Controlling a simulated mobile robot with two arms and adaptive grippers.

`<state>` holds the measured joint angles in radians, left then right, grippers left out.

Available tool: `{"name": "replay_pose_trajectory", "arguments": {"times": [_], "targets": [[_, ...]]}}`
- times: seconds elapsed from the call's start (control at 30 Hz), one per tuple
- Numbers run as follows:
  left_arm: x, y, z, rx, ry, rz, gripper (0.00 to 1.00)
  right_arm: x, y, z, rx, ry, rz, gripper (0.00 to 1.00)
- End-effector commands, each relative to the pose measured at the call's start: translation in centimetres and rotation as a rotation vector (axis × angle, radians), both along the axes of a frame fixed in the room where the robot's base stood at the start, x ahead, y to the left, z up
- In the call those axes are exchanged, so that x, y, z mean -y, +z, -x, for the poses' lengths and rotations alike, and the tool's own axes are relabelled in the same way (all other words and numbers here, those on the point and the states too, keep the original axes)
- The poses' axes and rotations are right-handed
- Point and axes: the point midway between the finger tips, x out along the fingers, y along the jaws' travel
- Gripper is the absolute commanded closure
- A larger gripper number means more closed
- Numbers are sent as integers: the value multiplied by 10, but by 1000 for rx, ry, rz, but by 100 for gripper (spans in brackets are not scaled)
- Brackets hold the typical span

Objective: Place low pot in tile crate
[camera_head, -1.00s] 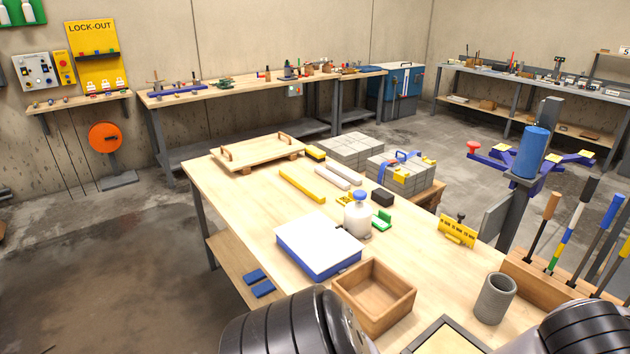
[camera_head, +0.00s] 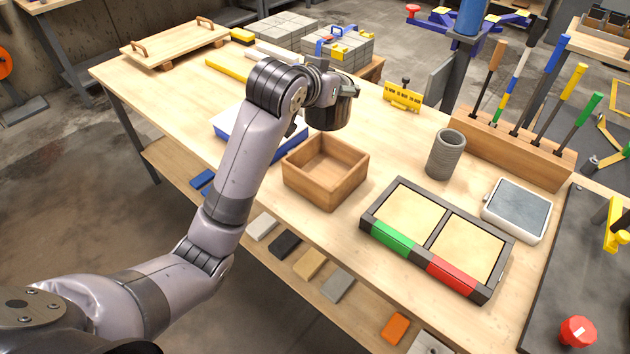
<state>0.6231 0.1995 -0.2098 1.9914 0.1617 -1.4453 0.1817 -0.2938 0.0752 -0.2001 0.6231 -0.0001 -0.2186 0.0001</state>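An open wooden box (camera_head: 340,184), which may be the tile crate, stands on the near part of the table and looks empty. A grey ribbed cylindrical pot (camera_head: 446,154) stands upright to its right, apart from it; I cannot tell whether it is the low pot. My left arm reaches in from the left, and its gripper end (camera_head: 330,108) is above the table just behind the box. The fingers are not clearly visible, so its opening and any held thing cannot be made out. My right gripper is not in view.
A two-panel tray (camera_head: 435,239) with green and red front marks lies right of the box. A scale-like device (camera_head: 516,209) and a tool rack (camera_head: 515,149) are farther right. A white-and-blue slab (camera_head: 228,124) lies partly behind my arm. Small tiles lie on the lower shelf (camera_head: 258,262).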

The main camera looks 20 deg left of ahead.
Motion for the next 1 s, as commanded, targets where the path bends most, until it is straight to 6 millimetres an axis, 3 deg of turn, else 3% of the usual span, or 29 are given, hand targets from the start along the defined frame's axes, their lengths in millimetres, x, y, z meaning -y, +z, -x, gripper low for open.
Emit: {"name": "replay_pose_trajectory", "arguments": {"times": [0.03,0.1,0.3,0.47,0.8,1.0], "targets": [[-3,-17,-17,4,-8,5,88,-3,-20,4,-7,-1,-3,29],[-6,-27,-35,8,-19,13,88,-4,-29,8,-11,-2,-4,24],[-12,-42,-62,12,-31,30,88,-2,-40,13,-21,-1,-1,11],[-13,-67,-64,7,-33,33,88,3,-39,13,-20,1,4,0],[-12,-152,-63,5,-33,32,88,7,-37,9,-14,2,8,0],[-12,-187,-63,10,-33,33,88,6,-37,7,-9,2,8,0]]}}
